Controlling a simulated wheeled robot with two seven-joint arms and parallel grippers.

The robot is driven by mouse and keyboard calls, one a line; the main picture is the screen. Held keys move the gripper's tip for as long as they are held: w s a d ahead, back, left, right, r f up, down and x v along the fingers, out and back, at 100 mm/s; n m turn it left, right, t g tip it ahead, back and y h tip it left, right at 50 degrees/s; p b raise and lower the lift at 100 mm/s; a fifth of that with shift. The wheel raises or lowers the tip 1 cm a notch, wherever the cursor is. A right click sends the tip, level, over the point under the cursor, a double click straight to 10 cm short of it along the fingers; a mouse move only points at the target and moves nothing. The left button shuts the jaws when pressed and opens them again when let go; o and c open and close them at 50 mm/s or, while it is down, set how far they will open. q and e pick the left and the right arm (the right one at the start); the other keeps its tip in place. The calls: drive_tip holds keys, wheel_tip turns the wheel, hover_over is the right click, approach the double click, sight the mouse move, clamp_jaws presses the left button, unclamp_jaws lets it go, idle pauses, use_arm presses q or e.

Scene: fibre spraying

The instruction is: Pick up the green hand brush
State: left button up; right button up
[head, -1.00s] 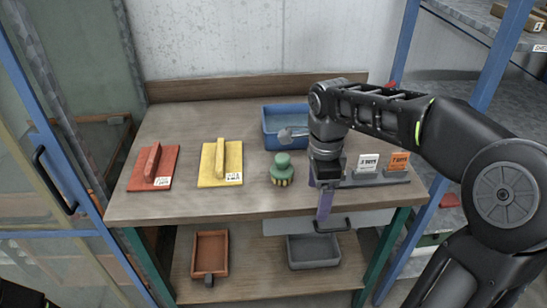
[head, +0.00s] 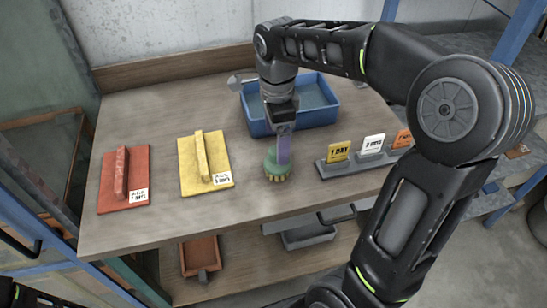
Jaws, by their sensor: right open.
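The green hand brush (head: 278,168) stands on the wooden table near its front edge, with pale bristles at its bottom. My right gripper (head: 284,150) reaches down over it, with a purple finger in front of the brush's upper part. The jaws are open; the other finger is hidden. I cannot tell whether the finger touches the brush. My left gripper does not show clearly.
A red float (head: 124,180) and a yellow float (head: 205,163) lie left of the brush. A blue tray (head: 322,103) stands behind it. A holder with day cards (head: 356,161) is to its right. An orange tray (head: 199,253) and a grey tray (head: 306,238) are on the lower shelf.

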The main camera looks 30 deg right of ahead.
drive_tip(key=shift+s, duration=0.1)
drive_tip(key=shift+f, duration=1.3)
drive_tip(key=shift+s+d+f+p, duration=0.1)
drive_tip(key=shift+f+p, duration=0.2)
drive_tip(key=shift+f, duration=1)
drive_tip(key=shift+d+f+p, duration=0.1)
drive_tip(key=shift+f+p, duration=0.2)
drive_tip(key=shift+f, duration=1)
drive_tip(key=shift+c, duration=0.2)
drive_tip(key=c, duration=1.4)
drive_tip(key=shift+c, duration=0.2)
drive_tip(key=shift+r, duration=0.1)
